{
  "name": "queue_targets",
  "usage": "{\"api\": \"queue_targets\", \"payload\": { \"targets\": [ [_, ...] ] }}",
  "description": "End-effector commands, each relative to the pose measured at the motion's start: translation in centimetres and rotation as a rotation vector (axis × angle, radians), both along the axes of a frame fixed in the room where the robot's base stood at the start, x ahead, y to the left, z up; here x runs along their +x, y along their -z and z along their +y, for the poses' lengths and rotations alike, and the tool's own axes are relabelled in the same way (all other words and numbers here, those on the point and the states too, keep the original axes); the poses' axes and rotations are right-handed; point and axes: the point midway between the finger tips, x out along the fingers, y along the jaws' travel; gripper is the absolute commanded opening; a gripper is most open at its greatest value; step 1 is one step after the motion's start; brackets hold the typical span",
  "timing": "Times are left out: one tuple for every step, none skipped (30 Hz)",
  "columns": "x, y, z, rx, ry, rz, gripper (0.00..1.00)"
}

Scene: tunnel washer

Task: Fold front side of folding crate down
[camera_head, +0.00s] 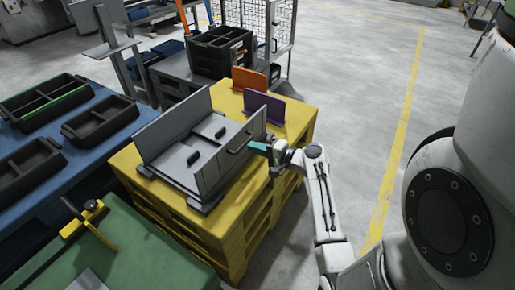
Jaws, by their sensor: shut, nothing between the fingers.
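The grey folding crate (183,170) stands on a stack of yellow pallets (230,229) in the middle of the head view. Its long back wall (170,128) stands up on the left. Its front side (229,158), with dark handle slots, stands up on the right, facing my arm. Flat grey panels with dark grips lie between the two walls. My gripper (259,147) is at the right end of the front side, close to its outer face and upper edge. It is shut and holds nothing. I cannot tell whether it touches the panel.
An orange divider (249,80) and a purple divider (264,108) stand on the pallets behind the crate. Black bins (98,122) sit on a blue table at left. A green table (120,262) with a yellow clamp (92,218) is at front left. The floor at right is clear.

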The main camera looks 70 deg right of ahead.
Motion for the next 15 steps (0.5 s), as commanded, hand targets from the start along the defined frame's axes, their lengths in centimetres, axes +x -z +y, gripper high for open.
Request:
{"api": "queue_targets", "payload": {
  "targets": [
    [0.00,-0.03,0.01,0.000,0.000,0.000,0.00],
    [0.01,-0.06,0.01,0.000,0.000,0.001,0.00],
    [0.03,-0.12,0.00,0.001,0.000,0.003,0.00],
    [0.06,-0.17,0.01,0.001,-0.001,0.005,0.00],
    [0.10,-0.25,0.00,0.001,-0.001,0.008,0.00],
    [0.17,-0.38,0.00,0.002,-0.001,0.014,0.00],
    [0.24,-0.49,0.01,0.004,-0.002,0.017,0.00],
    [0.31,-0.63,0.00,0.006,-0.002,0.023,0.00],
    [0.39,-0.73,-0.03,0.008,-0.002,0.033,0.00],
    [0.43,-0.72,-0.05,0.009,-0.001,0.039,0.00],
    [0.46,-0.68,-0.06,0.011,-0.001,0.043,0.00],
    [0.48,-0.60,-0.08,0.012,-0.001,0.046,0.00],
    [0.51,-0.62,-0.10,0.012,-0.001,0.049,0.00],
    [0.54,-0.65,-0.10,0.013,-0.001,0.051,0.00],
    [0.59,-0.69,-0.11,0.013,-0.001,0.057,0.00]
  ]
}}
